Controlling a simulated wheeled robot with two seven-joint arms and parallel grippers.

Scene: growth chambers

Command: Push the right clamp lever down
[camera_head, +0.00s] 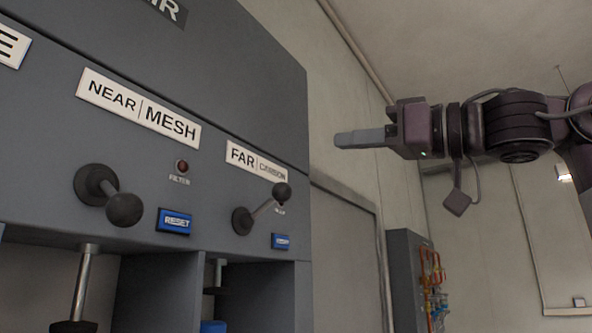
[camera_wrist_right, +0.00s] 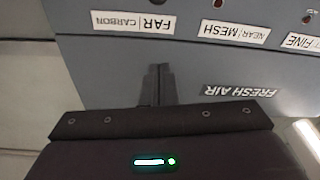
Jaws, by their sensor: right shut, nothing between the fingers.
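The right clamp lever (camera_head: 262,209) is on the grey cabinet under the FAR CARBON label (camera_head: 256,161). Its arm slants up to the right and ends in a dark ball knob (camera_head: 282,193). Another lever (camera_head: 108,195) under the NEAR MESH label points toward me, down to the right. My right gripper (camera_head: 340,140) is shut and empty, up and to the right of the right lever and apart from it. In the right wrist view its fingers (camera_wrist_right: 160,72) show together in front of the cabinet, with labels upside down. My left gripper is not in view.
Blue RESET buttons (camera_head: 174,221) sit beside the levers, with a red filter lamp (camera_head: 182,166) above. Open bays lie below. A wall box (camera_head: 408,280) with colored pipes stands at the back. Free air lies between my right gripper and the cabinet.

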